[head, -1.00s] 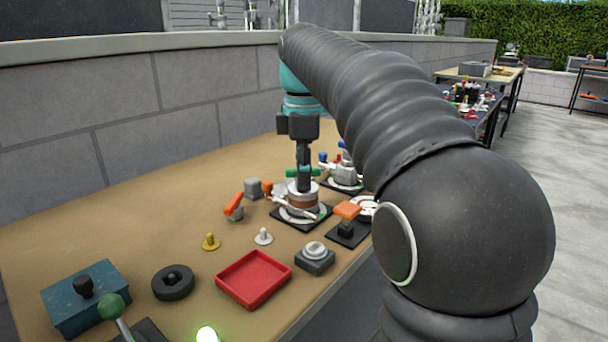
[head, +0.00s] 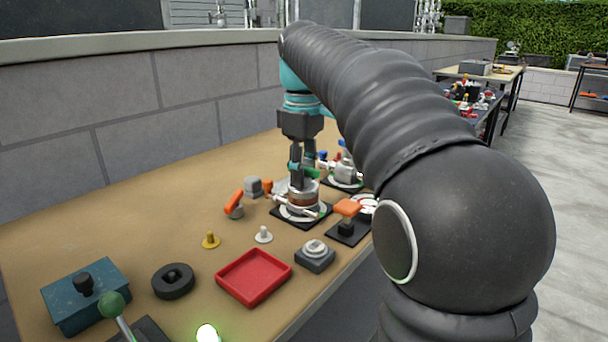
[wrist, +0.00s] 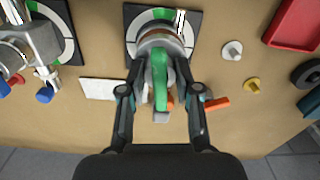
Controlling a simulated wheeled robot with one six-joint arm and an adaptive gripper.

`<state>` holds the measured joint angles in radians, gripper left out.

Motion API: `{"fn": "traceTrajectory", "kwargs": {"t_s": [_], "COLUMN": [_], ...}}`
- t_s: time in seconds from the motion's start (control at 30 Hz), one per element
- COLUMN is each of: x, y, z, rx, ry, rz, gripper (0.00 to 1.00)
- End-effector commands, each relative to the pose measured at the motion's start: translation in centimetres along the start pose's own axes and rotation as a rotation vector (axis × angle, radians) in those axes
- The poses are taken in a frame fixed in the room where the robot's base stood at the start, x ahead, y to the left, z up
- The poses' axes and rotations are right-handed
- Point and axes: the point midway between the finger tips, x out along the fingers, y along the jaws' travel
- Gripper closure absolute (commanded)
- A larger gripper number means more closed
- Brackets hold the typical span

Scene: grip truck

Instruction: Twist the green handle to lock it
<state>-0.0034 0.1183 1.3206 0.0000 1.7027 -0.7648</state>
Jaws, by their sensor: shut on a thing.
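The green handle (head: 312,173) sits on top of a round metal valve body with a brown band (head: 302,197), on a black square base plate with a white and green dial. In the wrist view the green handle (wrist: 160,82) runs lengthwise between my two fingers, above the dial plate (wrist: 134,22). My gripper (head: 303,168) points down over the valve and is shut on the handle. It also shows in the wrist view (wrist: 161,72), one finger on each side of the handle. The fingers partly hide the handle in the head view.
A similar valve with blue knobs (head: 345,172) stands behind. An orange lever (head: 234,204), an orange-topped switch (head: 347,208), a white knob (head: 263,234) and a yellow knob (head: 210,240) are close by. A red tray (head: 254,277) lies nearer. The tabletop at left is bare.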

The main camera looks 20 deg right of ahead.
Motion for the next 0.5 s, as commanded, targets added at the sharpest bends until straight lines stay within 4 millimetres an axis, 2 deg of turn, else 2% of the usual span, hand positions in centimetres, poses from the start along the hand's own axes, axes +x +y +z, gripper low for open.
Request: {"fn": "traceTrajectory", "kwargs": {"t_s": [0.5], "x": [0.01], "y": [0.03], "z": [-0.07], "rx": [0.340], "ry": [0.002], "rz": [0.001], "gripper": [0.98]}}
